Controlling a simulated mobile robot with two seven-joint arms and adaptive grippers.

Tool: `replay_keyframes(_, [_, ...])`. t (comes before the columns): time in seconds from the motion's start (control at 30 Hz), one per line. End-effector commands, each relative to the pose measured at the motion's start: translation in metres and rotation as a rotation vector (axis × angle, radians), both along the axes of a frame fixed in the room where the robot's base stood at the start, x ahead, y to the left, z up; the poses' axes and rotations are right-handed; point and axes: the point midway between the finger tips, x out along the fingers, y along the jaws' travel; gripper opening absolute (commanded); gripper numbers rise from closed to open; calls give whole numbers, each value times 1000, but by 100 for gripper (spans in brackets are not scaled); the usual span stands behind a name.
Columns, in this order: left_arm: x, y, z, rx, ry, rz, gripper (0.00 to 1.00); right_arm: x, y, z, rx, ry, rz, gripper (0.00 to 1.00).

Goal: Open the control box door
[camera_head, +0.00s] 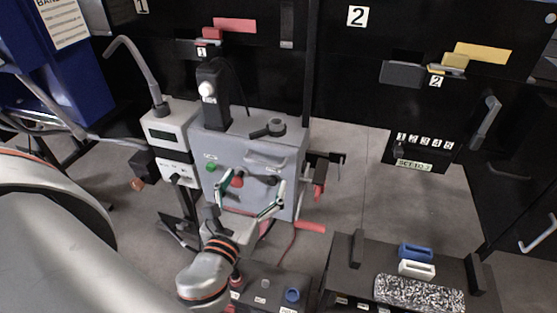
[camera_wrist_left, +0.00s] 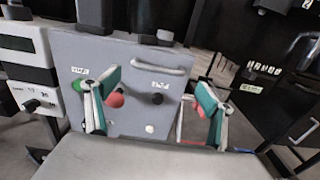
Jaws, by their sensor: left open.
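The grey control box (camera_head: 258,150) stands at the middle of the head view, its door on the front face. The door (camera_wrist_left: 135,58) appears flat and closed in the left wrist view. It carries a light horizontal handle (camera_wrist_left: 160,66), a green button (camera_wrist_left: 77,86), a red knob (camera_wrist_left: 116,100) and a black knob (camera_wrist_left: 157,99). My left gripper (camera_head: 252,190) is open and empty in front of the door. Its fingers spread to either side in the wrist view, just below the handle's height. Contact with the door cannot be told. My right gripper is not in view.
A white instrument box (camera_head: 170,140) with a bent grey tube stands just left. A red-handled tool (camera_head: 319,190) is at the right side. Dark boxes (camera_head: 345,275) stand at the front right. Grey floor (camera_head: 375,200) is clear to the right.

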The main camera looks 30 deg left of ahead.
Motion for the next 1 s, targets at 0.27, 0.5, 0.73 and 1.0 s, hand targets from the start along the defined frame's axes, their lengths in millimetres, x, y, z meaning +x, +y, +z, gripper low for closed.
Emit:
replay_keyframes(0.27, [40, 10, 2, -1, -2, 0, 82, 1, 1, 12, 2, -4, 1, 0])
replay_keyframes(0.5, [64, 15, 0, -3, 0, -1, 82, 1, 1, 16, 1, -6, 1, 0])
replay_keyframes(0.73, [69, 17, 0, -5, 1, -1, 82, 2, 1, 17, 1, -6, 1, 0])
replay_keyframes(1.0, [69, 17, 0, -5, 1, -1, 49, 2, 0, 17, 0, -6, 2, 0])
